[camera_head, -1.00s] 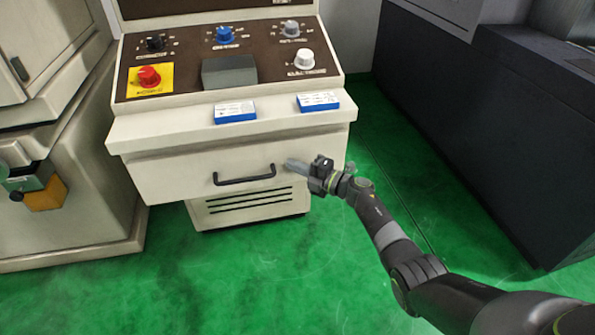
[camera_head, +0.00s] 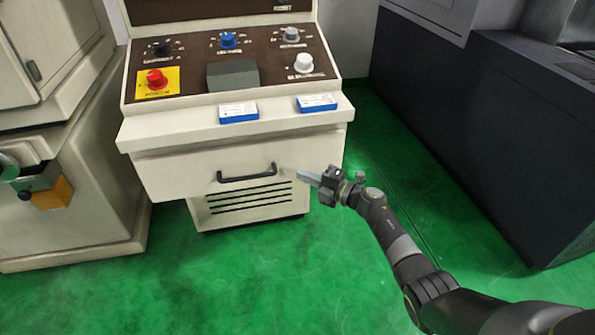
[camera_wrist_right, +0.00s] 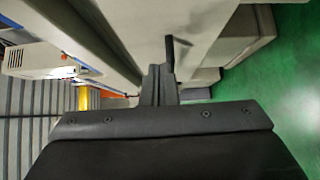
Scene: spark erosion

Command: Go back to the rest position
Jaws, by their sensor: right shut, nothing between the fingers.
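My right gripper (camera_head: 308,178) is shut and empty in the head view. It is in front of the cream control cabinet, to the right of the black handle (camera_head: 247,174) on its drawer front (camera_head: 190,165), and apart from the handle. In the right wrist view its closed fingers (camera_wrist_right: 159,84) point at the cabinet, with the dark handle (camera_wrist_right: 170,52) beyond them. My left gripper is in neither view.
Two blue-and-white boxes (camera_head: 238,112) (camera_head: 317,103) lie on the cabinet's ledge, below a panel with a red knob (camera_head: 156,79). A dark cabinet (camera_head: 480,140) stands at right and a beige machine (camera_head: 70,190) at left. Green floor (camera_head: 270,275) is clear in front.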

